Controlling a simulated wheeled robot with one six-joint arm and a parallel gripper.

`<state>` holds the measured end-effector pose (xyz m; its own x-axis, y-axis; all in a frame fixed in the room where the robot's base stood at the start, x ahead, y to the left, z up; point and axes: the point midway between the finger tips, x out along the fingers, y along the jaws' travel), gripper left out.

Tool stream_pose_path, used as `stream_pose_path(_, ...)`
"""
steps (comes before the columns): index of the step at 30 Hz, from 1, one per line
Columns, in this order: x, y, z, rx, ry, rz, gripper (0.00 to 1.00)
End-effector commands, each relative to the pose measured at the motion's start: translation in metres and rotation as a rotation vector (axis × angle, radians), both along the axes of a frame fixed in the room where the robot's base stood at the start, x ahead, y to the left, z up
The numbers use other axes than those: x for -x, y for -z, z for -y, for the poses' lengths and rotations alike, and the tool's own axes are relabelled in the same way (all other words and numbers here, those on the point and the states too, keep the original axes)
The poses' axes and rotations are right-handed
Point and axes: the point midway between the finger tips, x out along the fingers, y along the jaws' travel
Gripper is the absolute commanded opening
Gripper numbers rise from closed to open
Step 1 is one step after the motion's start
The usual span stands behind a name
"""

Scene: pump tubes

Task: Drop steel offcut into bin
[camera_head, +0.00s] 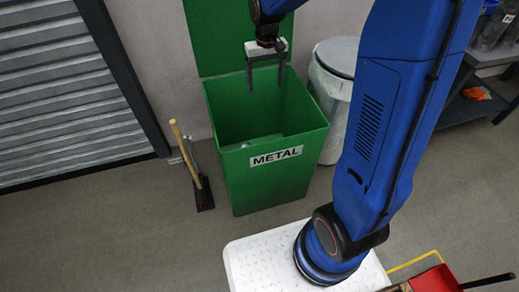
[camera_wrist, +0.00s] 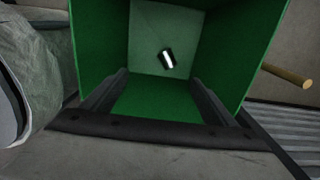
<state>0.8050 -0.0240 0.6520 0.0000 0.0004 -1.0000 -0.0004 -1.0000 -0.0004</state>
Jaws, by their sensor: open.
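The green bin (camera_head: 265,180) labelled METAL stands against the wall with its lid up. Its open inside fills the middle of the wrist view (camera_wrist: 100,40). My gripper (camera_head: 266,87) is over the bin's mouth, pointing down, fingers wide apart. Both fingers also show in the wrist view (camera_wrist: 160,80), with nothing between them touching either one. A small dark piece with a bright stripe, seemingly the steel offcut (camera_wrist: 167,59), shows inside the bin, beyond the fingertips. I cannot tell whether it is resting or falling. The head view does not show it clearly.
A grey round bin with a pale liner (camera_head: 333,90) stands right of the green bin. A wooden-handled brush (camera_head: 190,155) stands at its left, near the shutter (camera_head: 60,100). A shelf with an orange item (camera_head: 477,94) is at the right. Floor at left is clear.

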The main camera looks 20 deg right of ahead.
Motion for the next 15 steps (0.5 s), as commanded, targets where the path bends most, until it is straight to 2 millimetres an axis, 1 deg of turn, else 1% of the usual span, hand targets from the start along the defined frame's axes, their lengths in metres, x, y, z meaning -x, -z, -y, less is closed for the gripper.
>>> stream_pose_path(1,-0.001,-0.012,0.0,0.0,0.0,0.005,0.8)
stream_pose_path(3,-0.001,-0.026,0.0,0.0,0.0,0.004,0.8)
stream_pose_path(9,-0.001,-0.062,0.0,0.0,0.0,0.003,0.8)
stream_pose_path(12,0.0,-0.075,0.0,0.0,0.0,0.002,0.8)
stream_pose_path(15,-0.001,-0.084,0.0,0.0,0.0,0.002,0.8)
